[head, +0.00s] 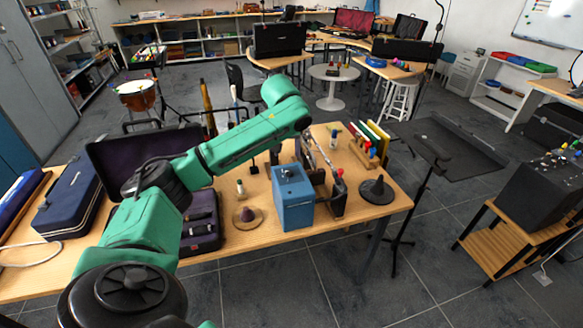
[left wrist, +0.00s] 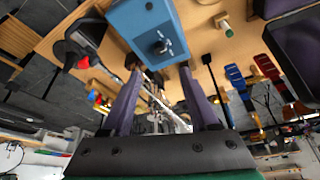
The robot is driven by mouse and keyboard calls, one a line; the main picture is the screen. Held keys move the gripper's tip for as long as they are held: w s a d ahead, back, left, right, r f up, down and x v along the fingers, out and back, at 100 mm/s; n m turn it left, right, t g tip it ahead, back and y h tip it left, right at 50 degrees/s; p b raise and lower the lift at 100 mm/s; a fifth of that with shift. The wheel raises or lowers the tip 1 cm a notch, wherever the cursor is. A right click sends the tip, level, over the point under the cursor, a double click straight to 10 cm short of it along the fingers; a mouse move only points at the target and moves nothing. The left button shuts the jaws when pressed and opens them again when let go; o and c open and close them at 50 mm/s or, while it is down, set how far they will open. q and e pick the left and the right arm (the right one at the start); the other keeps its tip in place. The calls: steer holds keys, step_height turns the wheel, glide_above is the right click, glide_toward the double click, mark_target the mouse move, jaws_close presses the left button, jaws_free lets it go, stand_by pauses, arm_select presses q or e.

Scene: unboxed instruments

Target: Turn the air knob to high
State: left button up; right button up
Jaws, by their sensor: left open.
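A blue box (head: 292,205) stands near the front edge of the wooden table. A small dark knob (head: 288,172) sits on its top face. In the left wrist view the blue box (left wrist: 140,20) shows at the top, with the knob (left wrist: 163,46) on the face toward the camera. My left gripper (left wrist: 160,74) is open, with nothing between its two purple fingers. The knob appears between the finger lines, apart from them. In the head view my left arm reaches over the table and its hand hangs close to the box, partly hidden. Any setting marks are too small to read.
Right of the box stand a dark cone-shaped stand (head: 376,190) and a wooden rack (head: 365,150) with coloured items. A music stand (head: 433,150) is beyond the table's right edge.

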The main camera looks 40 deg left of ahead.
mark_target(289, 171)
arm_select(q)
steer(key=p+x, duration=0.1)
steer(key=x, duration=1)
steer(key=shift+w+a+f+p, duration=0.2)
steer(key=shift+p, duration=0.1)
steer(key=shift+w+f, duration=0.1)
steer(key=shift+f, duration=0.15)
jaws_close()
